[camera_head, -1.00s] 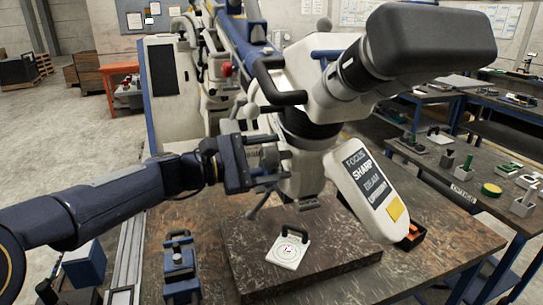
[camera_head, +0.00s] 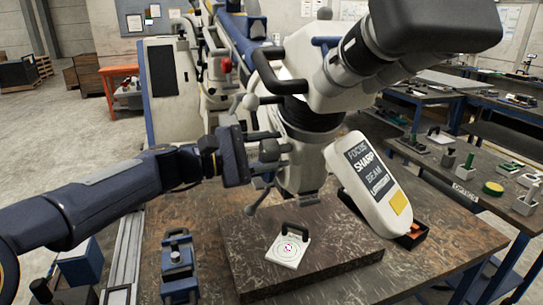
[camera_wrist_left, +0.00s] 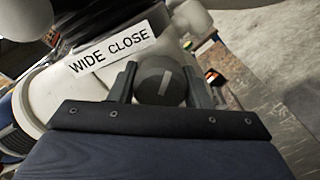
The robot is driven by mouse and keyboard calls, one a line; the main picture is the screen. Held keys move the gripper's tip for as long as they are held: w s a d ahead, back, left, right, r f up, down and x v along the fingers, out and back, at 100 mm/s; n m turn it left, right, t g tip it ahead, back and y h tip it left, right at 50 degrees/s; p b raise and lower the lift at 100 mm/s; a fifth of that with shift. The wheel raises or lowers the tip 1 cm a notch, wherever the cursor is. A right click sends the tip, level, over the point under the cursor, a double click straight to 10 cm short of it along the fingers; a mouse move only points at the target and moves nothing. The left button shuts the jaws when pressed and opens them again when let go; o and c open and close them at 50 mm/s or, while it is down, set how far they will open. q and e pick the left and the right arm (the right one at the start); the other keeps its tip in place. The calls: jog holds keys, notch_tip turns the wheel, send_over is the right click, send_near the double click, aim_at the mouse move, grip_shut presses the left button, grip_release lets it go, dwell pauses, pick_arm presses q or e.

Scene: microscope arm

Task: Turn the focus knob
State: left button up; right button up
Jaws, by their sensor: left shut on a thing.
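The microscope (camera_head: 300,115) hangs over the bench on its arm, with a black eyepiece part at the top right. My left gripper (camera_head: 268,153) is at the left side of its head, shut on a round dark knob. In the left wrist view the knob (camera_wrist_left: 160,80) sits between the two fingers (camera_wrist_left: 160,87), with a short pale line on its face, slightly tilted. A white label reading "WIDE CLOSE" (camera_wrist_left: 112,48) is above and left of it. A white panel (camera_head: 372,185) reading "FOCUS", "SHARP" and more, with a yellow square, hangs at the head's right. My right gripper is out of view.
A white target plate (camera_head: 287,250) with a dark handle lies on a dark stone slab (camera_head: 330,265) under the microscope. A blue clamp-like device (camera_head: 178,262) stands left of the slab. Benches with small items (camera_head: 450,165) are at right.

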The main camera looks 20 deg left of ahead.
pick_arm(q)
jog(key=o, duration=1)
